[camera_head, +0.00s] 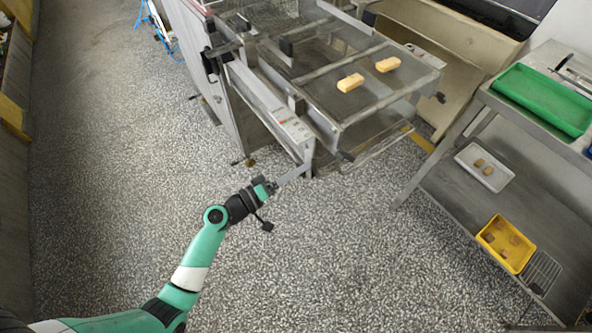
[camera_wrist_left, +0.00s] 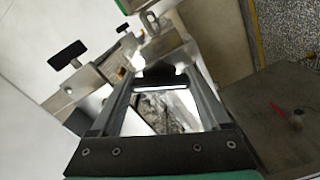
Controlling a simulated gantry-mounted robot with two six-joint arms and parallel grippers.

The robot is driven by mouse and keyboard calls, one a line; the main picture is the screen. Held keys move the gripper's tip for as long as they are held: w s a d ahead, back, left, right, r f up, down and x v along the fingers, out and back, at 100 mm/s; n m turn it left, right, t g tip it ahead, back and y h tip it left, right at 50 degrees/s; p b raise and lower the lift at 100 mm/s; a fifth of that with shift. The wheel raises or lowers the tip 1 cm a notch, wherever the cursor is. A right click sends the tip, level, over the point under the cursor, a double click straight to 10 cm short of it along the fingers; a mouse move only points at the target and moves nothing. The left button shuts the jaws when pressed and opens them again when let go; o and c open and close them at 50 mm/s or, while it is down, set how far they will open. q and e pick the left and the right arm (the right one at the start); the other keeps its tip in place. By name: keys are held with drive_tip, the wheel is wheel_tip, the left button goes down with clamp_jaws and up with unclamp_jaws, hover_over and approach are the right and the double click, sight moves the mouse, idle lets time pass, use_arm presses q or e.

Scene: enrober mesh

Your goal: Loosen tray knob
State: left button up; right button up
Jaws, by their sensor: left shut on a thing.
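My left gripper (camera_head: 303,169) reaches the near lower corner of the steel enrober machine (camera_head: 280,119), at the end of its side rail. In the left wrist view, its two grey fingers (camera_wrist_left: 160,70) close on a dark piece (camera_wrist_left: 160,79) that spans between them; it looks like the tray knob. In the head view the fingers hide this piece. A black T-shaped knob (camera_wrist_left: 68,55) stands to the left of the fingers in the wrist view, apart from them. My right gripper is not in view.
Two pale bars (camera_head: 350,82) lie on the wire mesh (camera_head: 368,100). At right, a steel cart (camera_head: 548,160) holds a green tray (camera_head: 525,84), a white tray (camera_head: 463,157) and a yellow tray (camera_head: 483,236) with brown pieces. The speckled floor (camera_head: 110,170) is open at left.

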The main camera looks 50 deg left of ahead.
use_arm(q)
drive_tip(key=n+p, duration=0.1)
drive_tip(key=n, duration=0.4)
drive_tip(key=shift+n, duration=0.3)
idle(0.4)
drive_tip(key=o, duration=1.2)
drive_tip(key=s, duration=0.3)
drive_tip(key=s+a+p, duration=0.1)
drive_tip(key=s, duration=0.3)
drive_tip(key=s+p, duration=0.1)
drive_tip(key=s, duration=0.3)
drive_tip(key=shift+s+a, duration=0.25)
drive_tip(key=shift+a, duration=0.15)
